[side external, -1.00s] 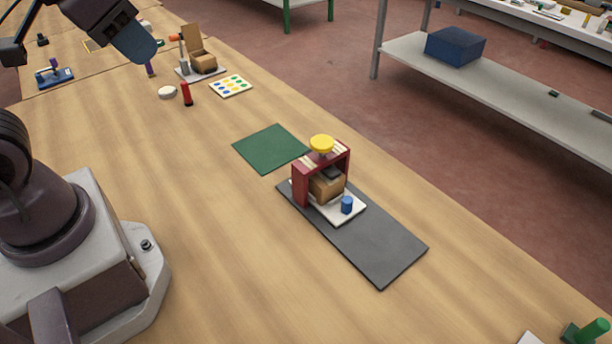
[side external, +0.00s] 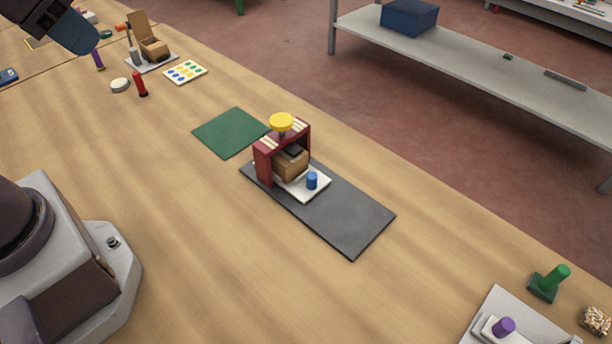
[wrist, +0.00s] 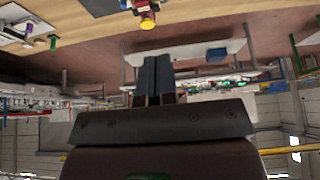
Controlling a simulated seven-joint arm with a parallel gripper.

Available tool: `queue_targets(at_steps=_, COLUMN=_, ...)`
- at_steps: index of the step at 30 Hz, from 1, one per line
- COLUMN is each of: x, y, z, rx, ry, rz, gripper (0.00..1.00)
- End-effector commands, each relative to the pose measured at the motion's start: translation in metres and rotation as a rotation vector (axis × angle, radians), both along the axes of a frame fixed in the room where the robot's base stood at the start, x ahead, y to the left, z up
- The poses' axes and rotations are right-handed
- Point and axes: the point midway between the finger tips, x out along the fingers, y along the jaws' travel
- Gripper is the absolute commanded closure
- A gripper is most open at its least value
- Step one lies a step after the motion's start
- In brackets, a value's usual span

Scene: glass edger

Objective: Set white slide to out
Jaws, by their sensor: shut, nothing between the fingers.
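A dark red arch with a yellow round knob (side external: 281,122) stands on a long dark grey base (side external: 345,220). A white slide plate (side external: 312,192) lies under and in front of the arch. It carries a short blue peg (side external: 312,180), with a brown block (side external: 291,165) behind the peg. The yellow knob also shows in the wrist view (wrist: 147,21), while the white slide plate cannot be made out there. My gripper (side external: 84,40) is high at the top left, well away from the arch. Its fingers are together and empty in the wrist view (wrist: 155,62).
A green mat (side external: 230,132) lies beside the base. A red cylinder (side external: 140,85), a white disc (side external: 120,85) and a dotted card (side external: 185,72) lie further back. A green handle (side external: 550,280) and a plate with a purple knob (side external: 503,327) are at lower right. Bare table lies between.

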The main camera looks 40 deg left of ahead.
Motion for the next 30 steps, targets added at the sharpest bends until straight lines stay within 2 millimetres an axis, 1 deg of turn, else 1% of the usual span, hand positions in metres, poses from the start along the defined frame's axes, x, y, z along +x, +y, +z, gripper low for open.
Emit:
queue_targets(at_steps=10, x=0.000, y=0.000, z=0.000, rx=0.000, ry=0.000, rz=0.000, gripper=1.00)
queue_targets(at_steps=11, x=0.000, y=0.000, z=0.000, rx=0.000, ry=0.000, rz=0.000, gripper=0.98)
queue_targets(at_steps=12, x=0.000, y=0.000, z=0.000, rx=0.000, ry=0.000, rz=-0.001, gripper=0.89)
queue_targets(at_steps=15, x=0.002, y=-0.004, z=-0.006, rx=0.001, ry=0.030, rz=-0.020, gripper=0.68)
queue_targets(at_steps=17, x=0.004, y=-0.008, z=-0.015, rx=0.002, ry=0.077, rz=-0.038, gripper=0.68)
queue_targets(at_steps=20, x=0.019, y=-0.017, z=-0.026, rx=0.010, ry=0.160, rz=-0.081, gripper=0.68)
queue_targets(at_steps=26, x=0.073, y=-0.045, z=-0.042, rx=0.068, ry=0.320, rz=-0.206, gripper=0.68)
queue_targets(at_steps=30, x=0.113, y=-0.069, z=-0.062, rx=0.130, ry=0.421, rz=-0.323, gripper=0.68)
